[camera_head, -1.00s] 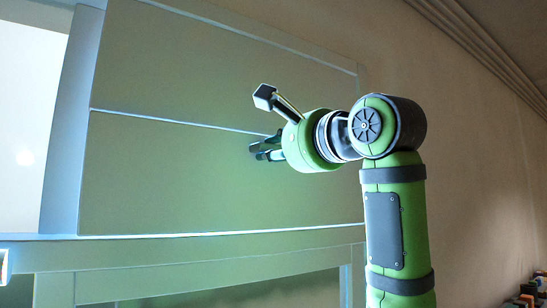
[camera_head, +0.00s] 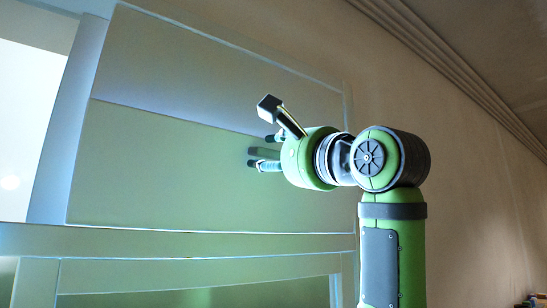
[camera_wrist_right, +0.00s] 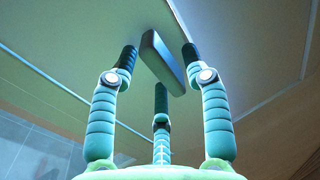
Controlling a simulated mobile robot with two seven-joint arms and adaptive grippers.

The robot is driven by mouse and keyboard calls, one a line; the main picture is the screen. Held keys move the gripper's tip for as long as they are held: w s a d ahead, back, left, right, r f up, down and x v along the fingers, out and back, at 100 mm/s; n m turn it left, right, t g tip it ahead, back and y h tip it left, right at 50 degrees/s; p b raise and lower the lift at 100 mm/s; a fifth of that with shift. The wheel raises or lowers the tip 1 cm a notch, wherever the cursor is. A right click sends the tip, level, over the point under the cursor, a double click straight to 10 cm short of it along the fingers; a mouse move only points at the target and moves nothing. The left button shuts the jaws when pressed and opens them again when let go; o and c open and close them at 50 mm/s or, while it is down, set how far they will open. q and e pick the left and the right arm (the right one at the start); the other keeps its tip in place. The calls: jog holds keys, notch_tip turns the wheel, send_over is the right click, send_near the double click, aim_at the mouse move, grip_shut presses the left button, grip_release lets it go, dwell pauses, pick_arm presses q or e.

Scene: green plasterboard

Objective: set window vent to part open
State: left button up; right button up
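The window vent (camera_head: 190,165) is a pale greenish panel in a light frame, with a bluish band above it, in the head view. A small dark block-like handle (camera_head: 263,151) stands out from its upper right part. My right gripper (camera_head: 265,151) reaches it from the right with its fingers apart. In the right wrist view the dark handle (camera_wrist_right: 163,62) lies between the spread fingers of my right gripper (camera_wrist_right: 161,68). The fingers do not appear closed on it; light contact cannot be told. My left gripper is not in view.
A light frame rail (camera_head: 200,242) runs below the panel, with a lower pane under it. A bright opening (camera_head: 25,110) is at the left. A plain brown wall (camera_head: 470,190) fills the right, with ceiling moulding above. Small items show at the bottom right corner.

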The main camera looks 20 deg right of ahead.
jog(key=shift+s, duration=0.1)
jog(key=v, duration=1.2)
dwell(0.4)
